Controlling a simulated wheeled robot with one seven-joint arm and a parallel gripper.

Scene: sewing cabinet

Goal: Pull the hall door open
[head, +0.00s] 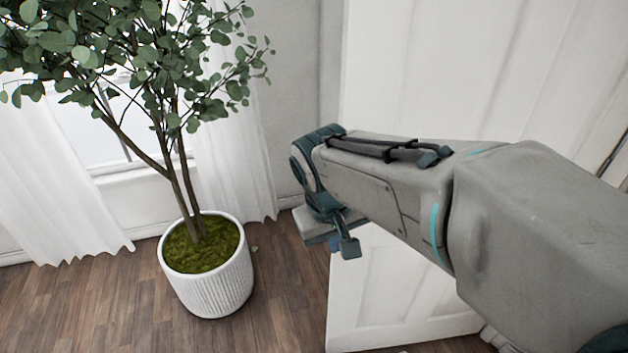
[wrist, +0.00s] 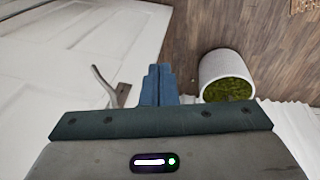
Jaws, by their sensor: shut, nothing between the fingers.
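The white panelled hall door (head: 400,290) stands on the right in the head view, partly hidden behind my arm. Its left edge shows, with wood floor beside it. In the wrist view the door (wrist: 75,45) fills the left side. A metal lever handle (wrist: 102,86) shows there, just left of my gripper (wrist: 161,70). The fingers are shut and empty, beside the handle and not around it. In the head view my gripper (head: 335,243) is mostly hidden by the wrist, and the handle does not show.
A potted tree in a white ribbed pot (head: 207,280) stands left of my gripper; the pot also shows in the wrist view (wrist: 222,66). White curtains (head: 235,150) hang at the window behind it. Bare wood floor (head: 285,300) lies between pot and door.

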